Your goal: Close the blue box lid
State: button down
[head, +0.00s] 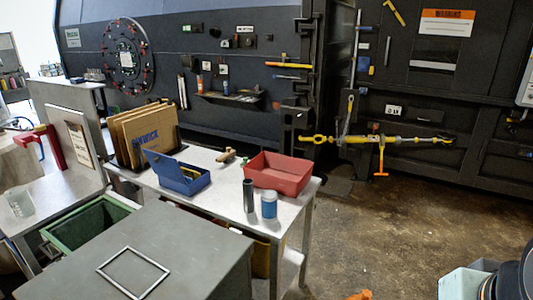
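The blue box (193,186) stands on the light-topped table, left of the red bin. Its lid (160,164) is open and tilted up on the box's left side. Something yellow shows inside the box, too small to make out. My gripper is not in this view, so its state does not show.
A red bin (278,174), a dark cylinder (248,196) and a blue jar (269,206) stand right of the box. Cardboard (148,134) stands behind it. A grey cabinet (195,245) is in front. Open floor (410,210) lies to the right.

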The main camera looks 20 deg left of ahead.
aim_at(167, 167)
jog(key=i+u, duration=0.2)
jog(key=u, duration=0.15)
jog(key=i+u, duration=0.3)
jog(key=i+l+u, duration=0.1)
jog(key=u, duration=0.25)
jog(key=i+l+u, duration=0.1)
jog(key=i+u, duration=0.3)
jog(key=i+l+u, duration=0.2)
jog(key=u, duration=0.2)
jog(key=i+l+u, duration=0.2)
